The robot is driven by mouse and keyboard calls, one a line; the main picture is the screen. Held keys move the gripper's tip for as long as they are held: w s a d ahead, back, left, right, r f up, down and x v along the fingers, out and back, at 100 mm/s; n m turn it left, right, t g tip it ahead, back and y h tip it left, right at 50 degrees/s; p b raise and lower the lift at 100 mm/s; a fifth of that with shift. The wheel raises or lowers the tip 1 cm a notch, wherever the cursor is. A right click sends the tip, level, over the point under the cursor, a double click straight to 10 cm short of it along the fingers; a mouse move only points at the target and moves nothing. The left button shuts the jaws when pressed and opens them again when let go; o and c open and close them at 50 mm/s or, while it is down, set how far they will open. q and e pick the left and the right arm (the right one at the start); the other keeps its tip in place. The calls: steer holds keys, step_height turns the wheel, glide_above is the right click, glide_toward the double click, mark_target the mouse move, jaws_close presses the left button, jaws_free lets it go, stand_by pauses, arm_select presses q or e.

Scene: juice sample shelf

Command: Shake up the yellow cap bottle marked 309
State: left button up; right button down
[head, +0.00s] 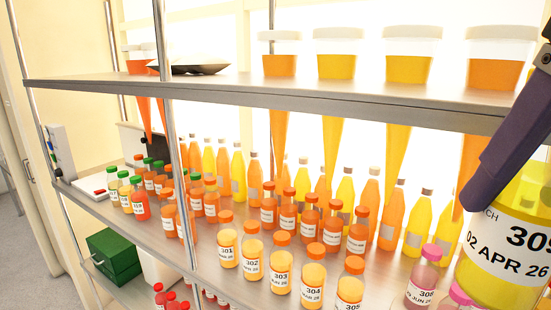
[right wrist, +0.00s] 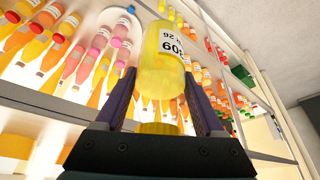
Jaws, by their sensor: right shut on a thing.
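The yellow bottle (head: 508,248) is held close at the right edge of the head view. Its white label shows "30" and "02 APR 26", and the frame edge cuts off the rest. In the right wrist view the bottle (right wrist: 163,62) sits between the two purple fingers of my right gripper (right wrist: 161,88). There the label reads 309 upside down, and a yellow cap (right wrist: 160,128) shows near the palm. The right gripper is shut on the bottle, which is off the shelf and looks roughly upright in the head view. My left gripper is not in view.
The metal shelf (head: 210,250) holds several small orange-capped bottles, including 301 (head: 228,248) and 304 (head: 313,285). A pink-capped bottle (head: 424,278) stands just left of the held bottle. Tall juice bottles line the back. An upper shelf (head: 300,95) carries tubs and a dark dish.

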steer(key=s+d, duration=0.4)
steer(key=d, duration=0.2)
steer(key=w+a, duration=0.1)
steer(key=a, duration=0.1)
steer(key=w+a, duration=0.1)
steer(key=a, duration=0.1)
steer(key=w+a, duration=0.1)
steer(key=a, duration=0.1)
steer(key=shift+w, duration=0.5)
steer(key=s+d, duration=0.4)
steer(key=d, duration=0.2)
steer(key=shift+w+a, duration=0.7)
steer(key=shift+a, duration=0.35)
steer(key=shift+w+a, duration=0.65)
steer(key=shift+a, duration=0.4)
steer(key=shift+w+a, duration=0.7)
steer(key=shift+a, duration=0.35)
steer(key=shift+d, duration=0.15)
